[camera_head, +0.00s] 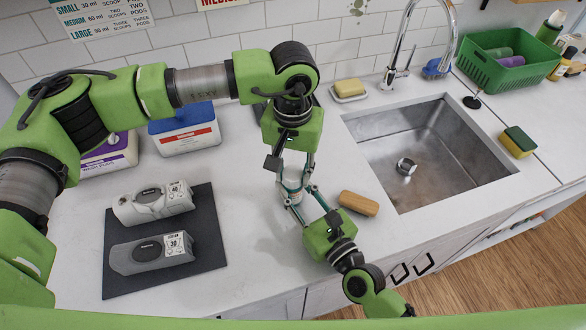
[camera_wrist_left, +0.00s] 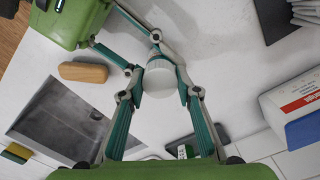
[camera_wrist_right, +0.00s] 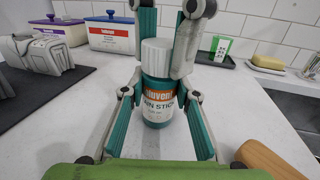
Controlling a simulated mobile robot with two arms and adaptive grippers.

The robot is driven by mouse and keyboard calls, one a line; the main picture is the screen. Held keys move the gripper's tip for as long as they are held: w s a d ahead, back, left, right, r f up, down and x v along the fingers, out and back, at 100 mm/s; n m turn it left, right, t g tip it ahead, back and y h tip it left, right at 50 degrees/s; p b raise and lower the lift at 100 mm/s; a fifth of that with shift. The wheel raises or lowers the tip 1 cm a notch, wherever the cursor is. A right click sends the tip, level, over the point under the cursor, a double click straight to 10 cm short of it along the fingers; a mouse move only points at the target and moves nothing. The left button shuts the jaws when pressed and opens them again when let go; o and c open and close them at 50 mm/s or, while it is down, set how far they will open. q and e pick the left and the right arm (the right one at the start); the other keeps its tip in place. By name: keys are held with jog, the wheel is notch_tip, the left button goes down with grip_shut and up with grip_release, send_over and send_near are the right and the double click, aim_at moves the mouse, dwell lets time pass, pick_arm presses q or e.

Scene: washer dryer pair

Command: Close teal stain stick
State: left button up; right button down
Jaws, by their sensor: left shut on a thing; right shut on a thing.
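The teal stain stick (camera_wrist_right: 157,103) stands upright on the white counter, with its white cap (camera_wrist_right: 156,58) on top of the teal body. Whether the cap sits fully down is unclear. My left gripper (camera_head: 290,170) reaches down from above and is shut on the cap, which shows between its fingers in the left wrist view (camera_wrist_left: 160,77). My right gripper (camera_head: 293,194) comes in low from the front and is shut around the body; its fingers flank the label in the right wrist view (camera_wrist_right: 158,112). In the head view the fingers partly hide the stick.
A wooden brush (camera_head: 358,204) lies right of the stick, near my right gripper. The sink (camera_head: 425,140) is further right. A dark mat (camera_head: 120,283) with two grey devices lies left. Blue and purple tubs and a soap dish (camera_head: 347,97) stand toward the wall.

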pick_arm(q)
jog(key=m, duration=0.9)
jog(key=o, duration=0.7)
jog(key=shift+r, duration=2.3)
jog(key=shift+c, duration=0.5)
